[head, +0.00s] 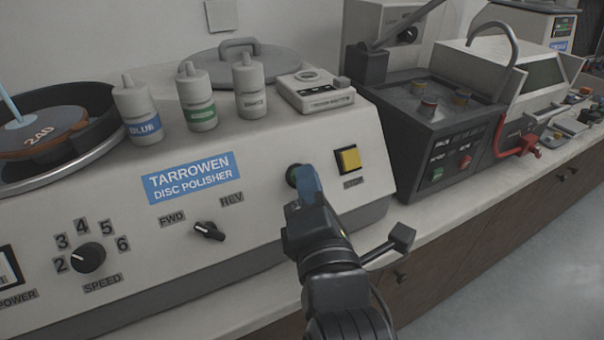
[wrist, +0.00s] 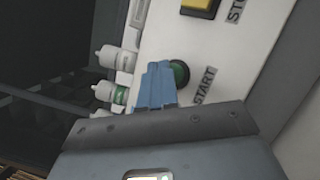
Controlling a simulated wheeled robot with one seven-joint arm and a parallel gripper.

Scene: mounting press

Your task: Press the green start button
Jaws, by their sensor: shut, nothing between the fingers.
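The green start button (head: 292,175) is on the sloped front panel of the white disc polisher (head: 130,240), left of the yellow stop button (head: 348,159). My gripper (head: 306,172) is shut and empty, its blue fingers right at the green button and partly covering it in the head view. In the wrist view the green button (wrist: 179,74) shows just right of the blue fingertips (wrist: 157,68), beside the START label (wrist: 204,85). I cannot tell whether the fingertips touch the button or whether it is pushed in.
The FWD/REV switch (head: 208,231) and speed knob (head: 88,257) sit to the left on the panel. Three bottles (head: 199,98) stand on top of the polisher. A dark grey machine (head: 425,130) with its own small green and red buttons stands to the right.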

